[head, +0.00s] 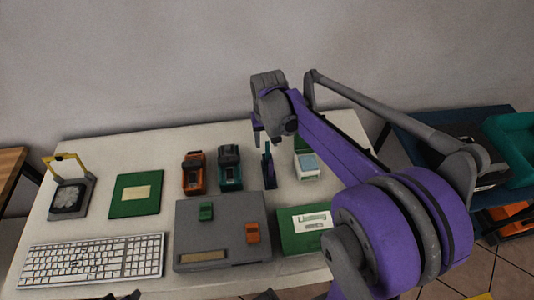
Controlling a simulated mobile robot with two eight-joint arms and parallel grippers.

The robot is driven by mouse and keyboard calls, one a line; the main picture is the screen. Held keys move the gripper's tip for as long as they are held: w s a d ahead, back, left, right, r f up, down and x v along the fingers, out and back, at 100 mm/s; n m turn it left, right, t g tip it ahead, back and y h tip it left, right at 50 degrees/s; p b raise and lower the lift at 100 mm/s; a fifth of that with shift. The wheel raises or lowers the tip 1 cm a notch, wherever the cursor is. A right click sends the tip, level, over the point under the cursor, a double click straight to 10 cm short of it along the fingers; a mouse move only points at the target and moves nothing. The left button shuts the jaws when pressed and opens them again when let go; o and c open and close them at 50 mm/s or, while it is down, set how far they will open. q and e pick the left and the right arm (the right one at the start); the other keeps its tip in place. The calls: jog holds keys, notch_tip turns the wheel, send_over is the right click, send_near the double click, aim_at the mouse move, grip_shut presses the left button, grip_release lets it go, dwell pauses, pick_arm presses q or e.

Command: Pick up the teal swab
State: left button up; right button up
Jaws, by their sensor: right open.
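My right gripper (262,141) hangs over the back middle of the white table, fingers pointing down and open. A slim dark upright item (269,172) with a bluish-teal tint stands just below and in front of the fingers in the picture. I cannot tell whether it is the teal swab or a holder, or whether the fingers touch it. A teal and dark device (230,168) stands just left of it, with an orange and dark one (194,172) beside that. My left gripper is not clearly in view.
The white table (100,150) also holds a grey box (222,215) with green and orange pieces, a keyboard (92,260), green boards (136,194), a yellow-handled device (70,192) and a small pale container (306,166). My right arm hides the table's right side.

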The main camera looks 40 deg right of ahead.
aim_at(267, 148)
jog(key=f, duration=0.5)
jog(key=shift+w+d, duration=0.35)
grip_shut()
